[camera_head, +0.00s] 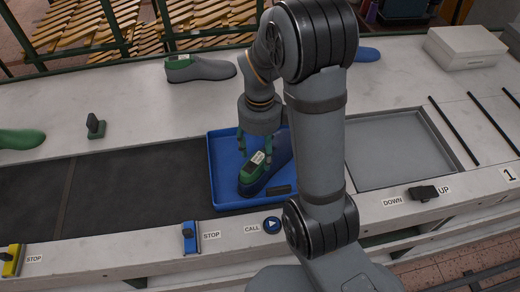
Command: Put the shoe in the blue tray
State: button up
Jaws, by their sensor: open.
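The blue tray (222,192) sits on the workstation between the dark belt and a grey recessed plate. A dark blue shoe with a green top part (256,172) lies in the tray, its toe end partly hidden behind my arm. My gripper (256,147) is open, directly above the shoe, with green fingertips close to its top. I cannot tell whether the fingers touch it. My arm hides the right part of the tray.
Grey shoe last (202,69) and green one (20,139) stand on the bench; a blue one (367,54) is behind my arm. The dark belt (130,185) is clear. A white box (465,47) sits at the back right. Switches and a call button (272,225) line the front edge.

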notch_tip(320, 180, up, 12)
jog(key=shift+p, duration=0.4)
